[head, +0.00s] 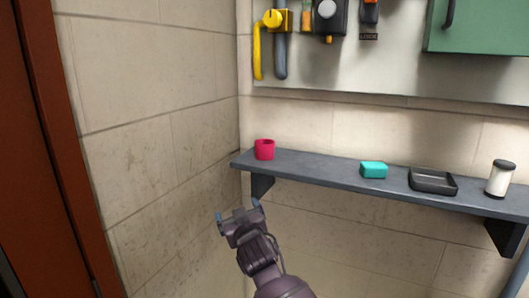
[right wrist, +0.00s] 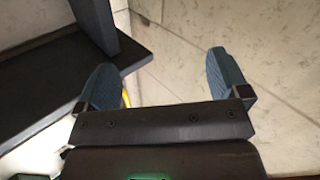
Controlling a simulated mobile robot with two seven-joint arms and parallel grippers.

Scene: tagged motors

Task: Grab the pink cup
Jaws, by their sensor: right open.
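The pink cup (head: 264,150) stands upright near the left end of the dark wall shelf (head: 318,173) in the head view. My right gripper (head: 237,210) is open and empty, below and to the left of the cup in the picture, apart from it. The right wrist view shows its two blue fingers (right wrist: 163,75) spread with nothing between them. The cup does not show in that view. My left gripper is not in view.
A teal block (head: 373,170), a black tray (head: 432,183) and a white canister with dark ends (head: 500,178) stand farther right on the shelf. A bracket (head: 262,187) supports the shelf below the cup. The tiled wall (head: 160,140) is close on the left.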

